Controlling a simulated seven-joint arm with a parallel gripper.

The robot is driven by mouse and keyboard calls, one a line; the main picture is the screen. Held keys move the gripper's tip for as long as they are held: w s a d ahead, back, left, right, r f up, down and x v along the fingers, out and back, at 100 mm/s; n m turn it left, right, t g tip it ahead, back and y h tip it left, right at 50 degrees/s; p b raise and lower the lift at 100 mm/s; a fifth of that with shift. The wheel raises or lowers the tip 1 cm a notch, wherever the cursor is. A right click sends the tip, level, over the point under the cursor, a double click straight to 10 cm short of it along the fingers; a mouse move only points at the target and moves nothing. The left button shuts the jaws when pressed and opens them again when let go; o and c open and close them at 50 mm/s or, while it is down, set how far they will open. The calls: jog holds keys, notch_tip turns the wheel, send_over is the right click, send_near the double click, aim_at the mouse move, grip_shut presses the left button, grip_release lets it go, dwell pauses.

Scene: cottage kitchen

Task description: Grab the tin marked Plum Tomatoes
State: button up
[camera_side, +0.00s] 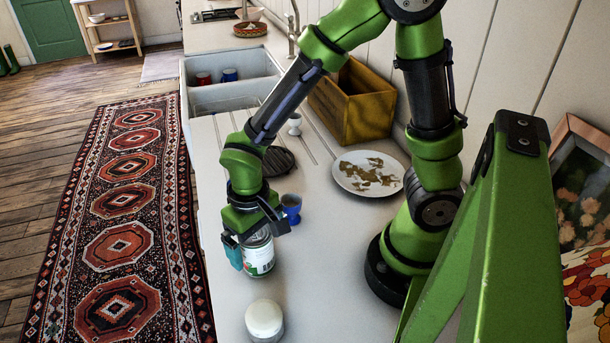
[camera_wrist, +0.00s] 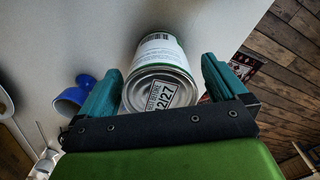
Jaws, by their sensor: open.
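A tin (camera_side: 258,256) with a white and green label stands upright on the white counter in the side view. I cannot read its name there. In the wrist view the tin (camera_wrist: 160,77) shows its metal lid, printed with a date ending 2/27, and part of a pale label with a barcode. My gripper (camera_side: 252,250) is above the tin, with its fingers reaching down around it. In the wrist view my gripper (camera_wrist: 162,90) has its two teal fingers apart, one on each side of the tin, with the tin's lid between them.
A white-lidded jar (camera_side: 264,319) stands just in front of the tin. A blue cup (camera_side: 291,207) is close behind it. A dirty plate (camera_side: 368,174), a wooden box (camera_side: 353,104) and a sink (camera_side: 232,76) are farther back. The counter's left edge drops to the rug (camera_side: 118,243).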

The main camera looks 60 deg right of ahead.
jog(key=shift+f, duration=0.5)
jog(key=shift+r, duration=0.1)
jog(key=c, duration=1.4)
